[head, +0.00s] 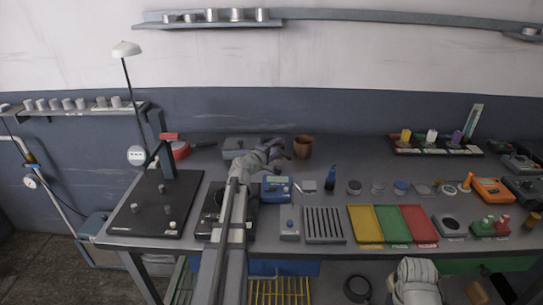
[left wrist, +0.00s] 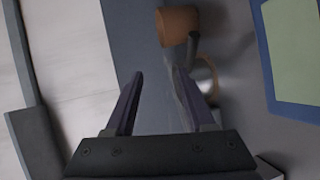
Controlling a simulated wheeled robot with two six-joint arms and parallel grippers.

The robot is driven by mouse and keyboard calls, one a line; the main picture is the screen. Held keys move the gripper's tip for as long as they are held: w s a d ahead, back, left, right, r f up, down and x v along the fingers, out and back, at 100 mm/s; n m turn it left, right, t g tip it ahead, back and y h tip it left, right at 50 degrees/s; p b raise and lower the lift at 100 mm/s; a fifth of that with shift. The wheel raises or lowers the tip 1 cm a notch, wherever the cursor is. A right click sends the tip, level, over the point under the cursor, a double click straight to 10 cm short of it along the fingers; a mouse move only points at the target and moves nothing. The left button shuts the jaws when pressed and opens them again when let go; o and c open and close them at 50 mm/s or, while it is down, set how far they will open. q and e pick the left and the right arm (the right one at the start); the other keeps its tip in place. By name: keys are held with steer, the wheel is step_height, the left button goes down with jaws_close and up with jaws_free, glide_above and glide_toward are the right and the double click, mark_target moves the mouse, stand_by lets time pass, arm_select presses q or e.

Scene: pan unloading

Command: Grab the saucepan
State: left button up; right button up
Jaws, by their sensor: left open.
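In the left wrist view, a small shiny metal vessel with a brownish rim (left wrist: 208,78) looks like the saucepan. A short dark handle-like bar (left wrist: 192,47) shows beside it. It is partly hidden behind the right-hand finger. In the head view it is largely hidden by my left gripper (head: 280,151), which is over the back of the workbench. My left gripper also shows in the left wrist view (left wrist: 160,82), its fingers apart with nothing between them; the vessel is just outside the right-hand finger. My right gripper cannot be seen.
A brown pot (head: 303,148) stands just right of my left gripper. A blue device (head: 276,190) sits in front of it. A grey box (head: 240,146) is behind left. Yellow (head: 364,224), green and red trays lie right. A black board with a post (head: 155,205) is left.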

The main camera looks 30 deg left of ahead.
mark_target(282, 151)
arm_select(q)
steer(key=f+b, duration=0.2)
steer(key=f, duration=0.1)
steer(key=shift+w+a, duration=0.1)
steer(key=shift+a, duration=0.2)
steer(key=shift+f+b, duration=0.7)
steer(key=shift+b, duration=0.05)
steer(key=shift+w, duration=0.1)
steer(key=shift+x, duration=1.3)
steer(key=shift+a+f+b+x, duration=0.1)
steer(key=shift+b+x, duration=0.25)
steer(key=shift+x, duration=0.5)
steer(key=shift+a+f+b+x, duration=0.15)
steer(key=shift+b+x, duration=0.25)
steer(key=shift+x, duration=0.45)
steer(key=shift+a+f+b+x, duration=0.1)
steer(key=shift+b+x, duration=0.25)
steer(key=shift+x, duration=0.55)
steer(key=shift+s+r, duration=0.1)
steer(key=shift+s, duration=0.1)
jaws_close()
